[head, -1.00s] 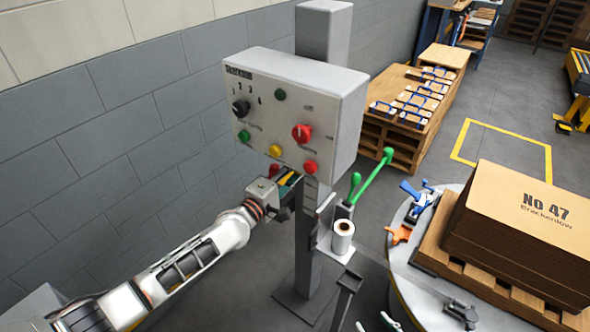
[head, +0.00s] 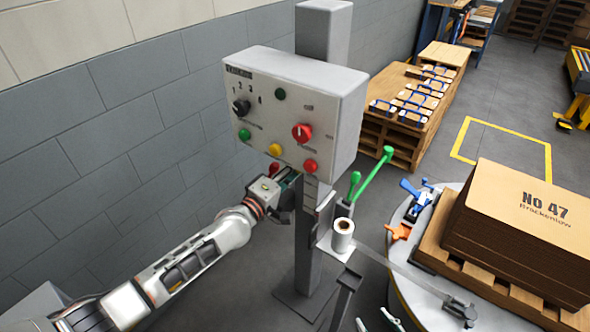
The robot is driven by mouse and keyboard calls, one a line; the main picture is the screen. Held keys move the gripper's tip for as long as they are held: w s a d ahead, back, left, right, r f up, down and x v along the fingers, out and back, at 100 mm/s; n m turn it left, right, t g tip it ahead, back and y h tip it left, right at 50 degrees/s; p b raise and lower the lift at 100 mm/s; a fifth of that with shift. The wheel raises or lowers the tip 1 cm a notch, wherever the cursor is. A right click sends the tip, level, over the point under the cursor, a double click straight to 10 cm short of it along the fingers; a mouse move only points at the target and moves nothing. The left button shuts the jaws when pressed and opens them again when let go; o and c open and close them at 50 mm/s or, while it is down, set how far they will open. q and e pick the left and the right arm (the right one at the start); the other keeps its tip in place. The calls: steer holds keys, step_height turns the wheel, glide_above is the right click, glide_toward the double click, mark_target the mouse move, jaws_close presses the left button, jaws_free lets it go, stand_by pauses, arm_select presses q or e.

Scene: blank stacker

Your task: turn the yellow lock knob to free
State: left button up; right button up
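The grey control box (head: 335,103) stands on a grey post (head: 308,240). A round yellow button (head: 275,149) shows on the panel.
The panel also carries a black selector (head: 241,107), a red knob (head: 302,132) and a red button (head: 310,166). Green levers (head: 372,180) and a white roll (head: 342,235) are right of the post. A turntable (head: 405,275) holds a pallet of cartons (head: 525,225).

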arm_select(q)
steer(key=o, duration=1.1)
